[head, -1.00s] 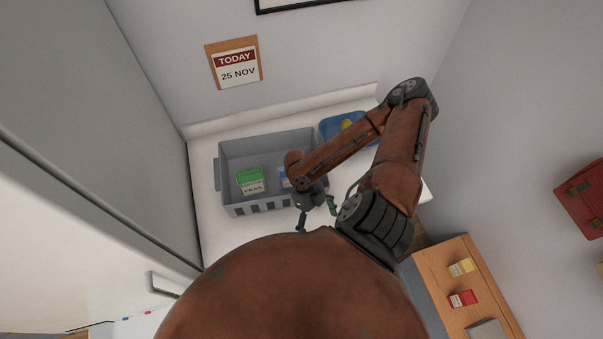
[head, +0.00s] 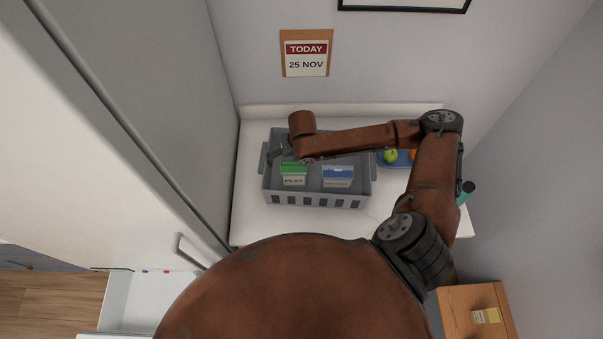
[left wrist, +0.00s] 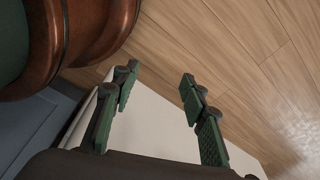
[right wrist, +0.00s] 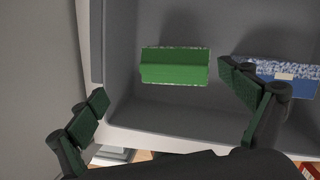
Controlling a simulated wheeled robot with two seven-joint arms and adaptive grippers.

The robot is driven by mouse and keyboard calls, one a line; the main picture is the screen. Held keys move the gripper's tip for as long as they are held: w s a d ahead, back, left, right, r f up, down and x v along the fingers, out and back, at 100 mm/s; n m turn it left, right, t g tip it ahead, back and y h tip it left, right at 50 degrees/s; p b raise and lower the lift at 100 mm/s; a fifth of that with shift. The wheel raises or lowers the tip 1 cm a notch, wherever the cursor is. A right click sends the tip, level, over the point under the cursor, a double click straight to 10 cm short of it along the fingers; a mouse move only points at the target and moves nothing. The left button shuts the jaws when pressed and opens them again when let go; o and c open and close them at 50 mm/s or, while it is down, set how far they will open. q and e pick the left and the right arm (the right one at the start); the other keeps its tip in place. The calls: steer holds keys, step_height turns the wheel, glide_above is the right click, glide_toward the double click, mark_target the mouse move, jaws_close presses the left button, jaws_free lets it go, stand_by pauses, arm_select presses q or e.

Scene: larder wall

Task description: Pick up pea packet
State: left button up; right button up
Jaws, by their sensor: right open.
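The pea packet (head: 294,173), green on top with a pale lettered front, stands in the left part of a grey crate (head: 315,200). In the right wrist view the pea packet (right wrist: 174,66) lies ahead of and between the fingers, apart from both. My right gripper (head: 280,153) is over the crate's left rear, partly hidden by its own wrist; it is open and empty in the right wrist view (right wrist: 163,84). My left gripper (left wrist: 159,75) is open and empty, away from the crate, and shows only in the left wrist view.
A blue packet (head: 338,174) stands right of the pea packet in the crate; it also shows by the right finger (right wrist: 290,88). A tall grey cabinet closes off the left.

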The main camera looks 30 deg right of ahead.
mark_target(293, 165)
steer(key=shift+w+d+f+m+t+h, duration=0.15)
steer(key=shift+w+f+m+t+h, duration=0.15)
steer(key=shift+f, duration=0.25)
steer(key=shift+w+d+f+m+t+h, duration=0.1)
steer(key=shift+w+d+f+m+h, duration=0.1)
steer(key=shift+f+m, duration=0.25)
steer(key=shift+s+d+f+m+h+p, duration=0.1)
steer(key=shift+s+f+m+h+p, duration=0.2)
steer(key=shift+f, duration=0.3)
steer(key=shift+s+f+m+h+p, duration=0.2)
steer(key=shift+s+f+h, duration=0.1)
steer(key=shift+f, duration=0.3)
steer(key=shift+s+d+f+m+h, duration=0.1)
steer(key=shift+s+f+m+h, duration=0.2)
steer(key=shift+f, duration=0.35)
steer(key=x, duration=0.2)
steer(key=shift+w+d+f+p, duration=0.1)
steer(key=shift+w+f+p, duration=0.15)
steer(key=shift+p, duration=0.1)
steer(key=p+x, duration=0.1)
steer(key=x, duration=0.3)
steer(key=shift+w, duration=0.1)
steer(key=shift+w+f, duration=0.15)
steer(key=shift+f, duration=0.25)
arm_select(q)
step_height(293, 165, up, 3)
steer(key=shift+w+f, duration=0.1)
arm_select(e)
steer(key=shift+c, duration=0.5)
steer(key=c, duration=1.4)
